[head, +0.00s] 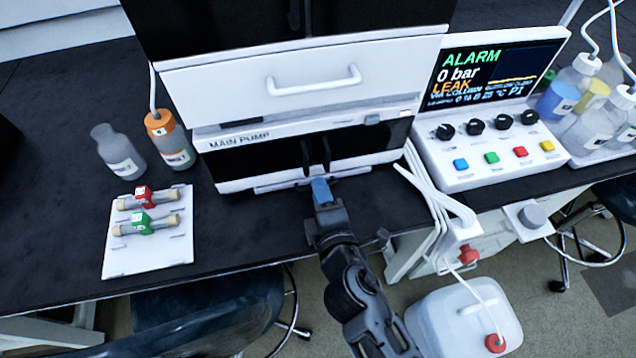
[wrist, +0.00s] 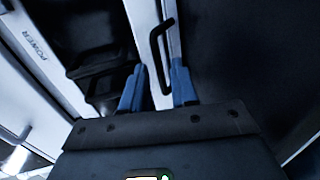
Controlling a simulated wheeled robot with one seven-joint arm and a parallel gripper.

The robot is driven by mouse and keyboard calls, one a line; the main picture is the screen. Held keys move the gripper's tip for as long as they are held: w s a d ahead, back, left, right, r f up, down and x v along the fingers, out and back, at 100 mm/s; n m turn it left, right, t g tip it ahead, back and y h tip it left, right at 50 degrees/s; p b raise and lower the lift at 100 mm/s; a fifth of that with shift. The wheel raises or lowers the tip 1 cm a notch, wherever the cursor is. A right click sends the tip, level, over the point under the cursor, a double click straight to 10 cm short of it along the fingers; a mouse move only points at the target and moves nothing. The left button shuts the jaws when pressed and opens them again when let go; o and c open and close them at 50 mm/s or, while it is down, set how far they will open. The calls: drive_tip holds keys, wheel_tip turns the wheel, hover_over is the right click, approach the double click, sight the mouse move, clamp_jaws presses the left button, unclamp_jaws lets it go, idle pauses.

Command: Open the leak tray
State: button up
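The leak tray is the low white front (head: 265,183) at the foot of the main pump stack, just above the black bench. It looks shut, flush under the pump. In the wrist view its white front (wrist: 175,45) runs up the picture with a dark bar handle (wrist: 154,50) on it. My gripper (head: 321,188) is right in front of the tray, at its middle. In the wrist view the blue fingers of my gripper (wrist: 158,68) stand apart, with the lower part of the handle between them. I cannot tell whether either finger touches it.
Above is the main pump (head: 240,142) and a white drawer with a handle (head: 313,80). A white rack with two columns (head: 150,255) and bottles (head: 170,140) stand left. The alarm panel (head: 490,130) and tubing (head: 432,190) are right. The bench directly before the tray is clear.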

drive_tip(key=shift+x, duration=1.4)
drive_tip(key=shift+c, duration=0.2)
clamp_jaws()
